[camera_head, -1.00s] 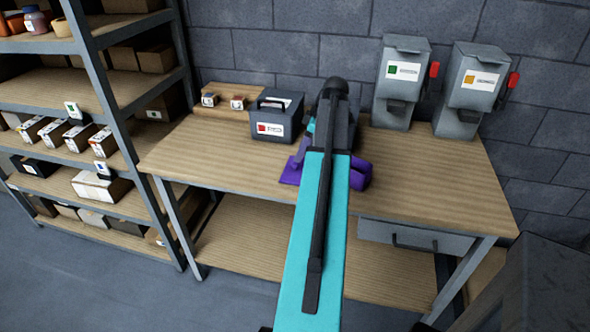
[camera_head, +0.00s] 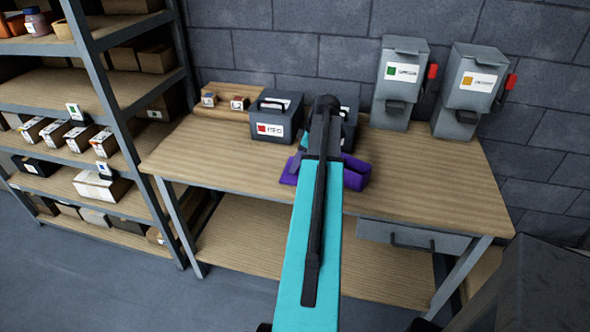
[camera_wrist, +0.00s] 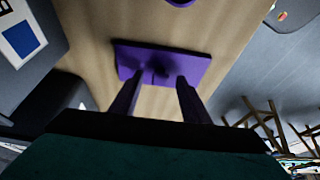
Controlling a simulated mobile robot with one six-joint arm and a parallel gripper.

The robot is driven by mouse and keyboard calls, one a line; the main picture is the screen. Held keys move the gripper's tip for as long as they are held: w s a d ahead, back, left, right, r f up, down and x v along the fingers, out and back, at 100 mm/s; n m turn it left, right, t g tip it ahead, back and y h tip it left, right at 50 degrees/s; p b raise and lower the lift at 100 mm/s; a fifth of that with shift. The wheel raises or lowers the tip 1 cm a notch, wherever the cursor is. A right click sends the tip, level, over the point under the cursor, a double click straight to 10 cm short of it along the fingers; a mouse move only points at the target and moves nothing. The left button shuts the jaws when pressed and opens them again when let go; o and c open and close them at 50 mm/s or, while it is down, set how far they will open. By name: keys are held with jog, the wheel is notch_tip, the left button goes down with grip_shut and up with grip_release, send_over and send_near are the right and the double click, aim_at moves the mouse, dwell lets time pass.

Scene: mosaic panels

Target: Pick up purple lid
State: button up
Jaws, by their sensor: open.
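The purple lid (camera_wrist: 160,62) is a flat rectangular plate with a small knob near its middle. It lies on the wooden workbench in the wrist view. In the head view a flat purple piece, apparently the lid (camera_head: 288,171), shows just left of my arm. My gripper (camera_wrist: 160,78) is open and empty, with its two dark purple fingers pointing at the lid's near edge, one on either side of the knob's line. I cannot tell the height of the fingertips over the lid. My arm hides most of the gripper in the head view.
Another purple object (camera_head: 356,176) sits right of my arm on the workbench (camera_head: 430,180). A grey box with a handle (camera_head: 276,118) stands behind the lid, and another is partly hidden by my arm. Two grey dispensers (camera_head: 400,85) (camera_head: 468,92) stand at the back right. Bench space on the right is clear.

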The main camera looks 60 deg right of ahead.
dwell(0.4)
grip_shut()
jog(key=shift+r, duration=0.15)
notch_tip(320, 180, up, 10)
jog(key=b, duration=0.2)
jog(key=shift+b, duration=0.3)
dwell(0.3)
dwell(0.6)
